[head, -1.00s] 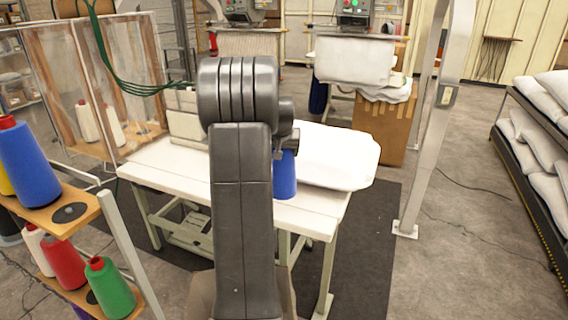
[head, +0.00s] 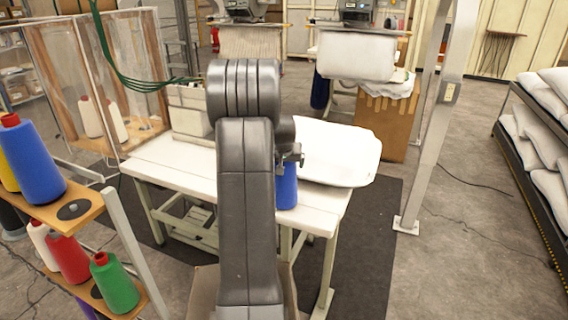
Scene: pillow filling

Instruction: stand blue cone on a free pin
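The blue cone (head: 287,188) hangs upright below my gripper (head: 289,162), in front of the white table in the head view. My gripper looks shut on the cone's top; my arm hides part of the grip. A rack at the left has wooden shelves. A dark disc with a bare pin (head: 74,209) shows on its upper shelf (head: 92,217), beside another blue cone (head: 30,163) with a red tip. On the lower shelf (head: 132,309), red (head: 68,258) and green (head: 114,284) cones stand by a partly hidden dark disc (head: 96,292).
The white table (head: 165,168) carries a white pillow (head: 338,153). A clear-walled cabinet (head: 80,75) stands behind the rack. A grey post (head: 425,140) and a shelf of pillows (head: 540,140) are at the right. Floor is open between post and shelf.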

